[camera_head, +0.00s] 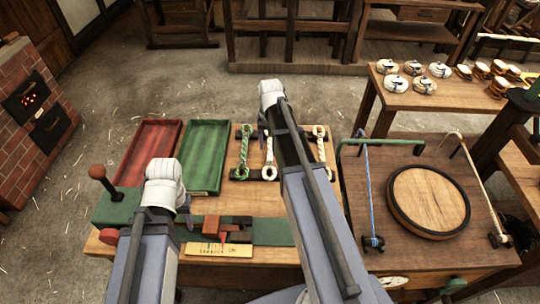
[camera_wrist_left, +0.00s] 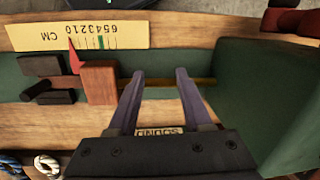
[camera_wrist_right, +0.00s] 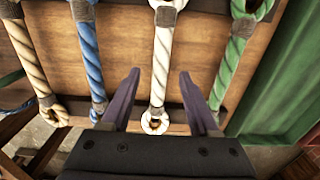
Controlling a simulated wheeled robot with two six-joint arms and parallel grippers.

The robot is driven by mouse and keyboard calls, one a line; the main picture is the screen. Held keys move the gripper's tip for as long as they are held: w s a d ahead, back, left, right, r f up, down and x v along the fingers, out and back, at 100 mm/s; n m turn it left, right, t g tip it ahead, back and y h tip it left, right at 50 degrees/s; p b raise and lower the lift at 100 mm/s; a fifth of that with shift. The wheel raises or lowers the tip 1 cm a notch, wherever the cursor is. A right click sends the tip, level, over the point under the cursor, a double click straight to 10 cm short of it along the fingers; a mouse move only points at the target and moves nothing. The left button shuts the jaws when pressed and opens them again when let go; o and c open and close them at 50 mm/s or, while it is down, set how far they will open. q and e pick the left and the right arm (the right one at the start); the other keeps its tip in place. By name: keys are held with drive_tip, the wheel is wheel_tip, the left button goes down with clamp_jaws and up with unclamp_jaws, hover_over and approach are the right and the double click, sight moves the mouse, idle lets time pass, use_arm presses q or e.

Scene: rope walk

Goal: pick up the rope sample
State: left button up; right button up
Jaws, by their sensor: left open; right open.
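Several twisted rope samples lie side by side on a wooden board. The right wrist view shows a tan one (camera_wrist_right: 30,55), a blue one (camera_wrist_right: 88,55), a white one (camera_wrist_right: 162,55) and a green one (camera_wrist_right: 232,60). In the head view the green (camera_head: 244,150) and white (camera_head: 269,155) ones show, and my right arm hides part of the board. My right gripper (camera_wrist_right: 160,74) is open, its fingers on either side of the white rope in the picture; contact cannot be told. My left gripper (camera_wrist_left: 160,74) is open and empty over a green device (camera_wrist_left: 235,80).
A red tray (camera_head: 148,150) and a green tray (camera_head: 203,160) lie left of the board. A yellow scale (camera_head: 220,250) sits at the bench front. Right stands a table with a round wooden disc (camera_head: 428,200). A brick stove (camera_head: 30,115) glows far left.

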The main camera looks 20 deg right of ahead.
drive_tip(key=shift+f+b, duration=0.3)
drive_tip(key=shift+f, duration=0.5)
drive_tip(key=shift+r, duration=0.1)
drive_tip(key=shift+c, duration=0.3)
clamp_jaws()
